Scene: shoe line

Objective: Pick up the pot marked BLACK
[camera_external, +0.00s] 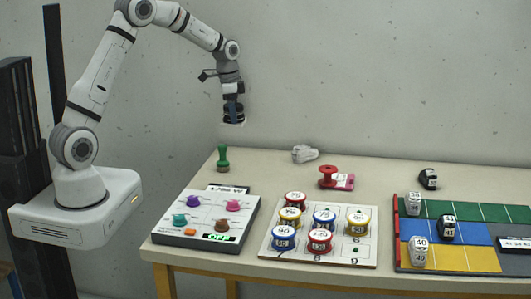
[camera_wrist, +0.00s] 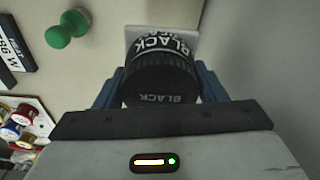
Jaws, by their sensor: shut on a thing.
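The pot marked BLACK (camera_wrist: 163,72) is a black jar with white lettering and a pale end, seen close up in the wrist view. My gripper (camera_wrist: 160,88) is shut on it, with a blue finger on each side. In the external view my gripper (camera_external: 233,103) hangs in the air above the back left of the table, pointing down. The pot (camera_external: 233,116) shows there as a dark and white shape at the fingertips, clear of the table top.
A green stamp (camera_external: 222,159) stands below the gripper. A panel with coloured knobs (camera_external: 190,241), a board of several numbered spools (camera_external: 372,255), a red spool (camera_external: 328,172), a white object (camera_external: 304,153) and a coloured tray (camera_external: 400,263) occupy the table (camera_external: 385,173). A wall is behind.

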